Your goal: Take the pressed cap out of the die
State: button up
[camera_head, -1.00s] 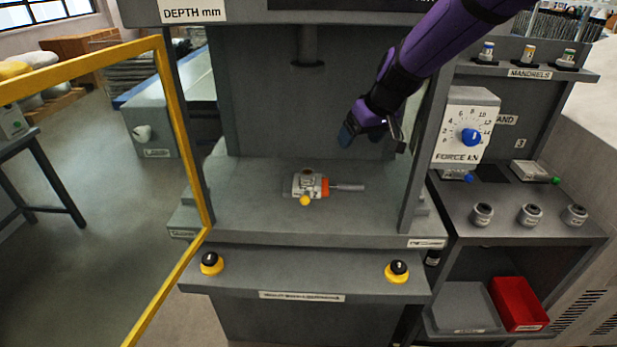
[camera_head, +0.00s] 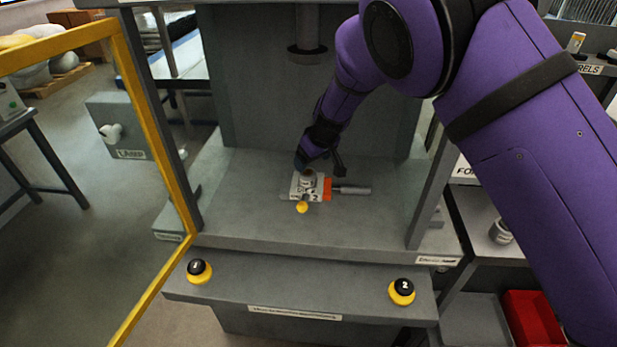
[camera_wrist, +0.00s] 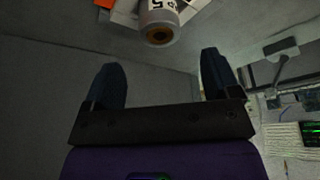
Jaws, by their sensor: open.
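The die (camera_head: 322,198) is a small block with a white, labelled body, an orange part and a grey rod to its right. It sits on the press bed under the ram, with a yellow knob (camera_head: 302,207) at its front. The cap (camera_head: 308,178) is a small light cylinder standing in the top of the die. In the wrist view the cap (camera_wrist: 160,22) shows end-on with a brown ring, beyond the fingertips. My gripper (camera_wrist: 165,75) is open and empty, its dark fingers apart. In the head view my gripper (camera_head: 305,165) is just behind and above the cap.
The press ram (camera_head: 307,50) hangs above and behind the die. Press posts stand on both sides, and an open yellow-framed guard (camera_head: 140,110) is at left. Two black-and-yellow buttons are on the front ledge. A red bin (camera_head: 530,315) is at lower right, partly behind my arm.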

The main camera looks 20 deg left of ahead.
aim_at(308, 172)
jog(key=shift+x, duration=3.45)
jog(key=shift+s+d, duration=0.1)
jog(key=c, duration=1.1)
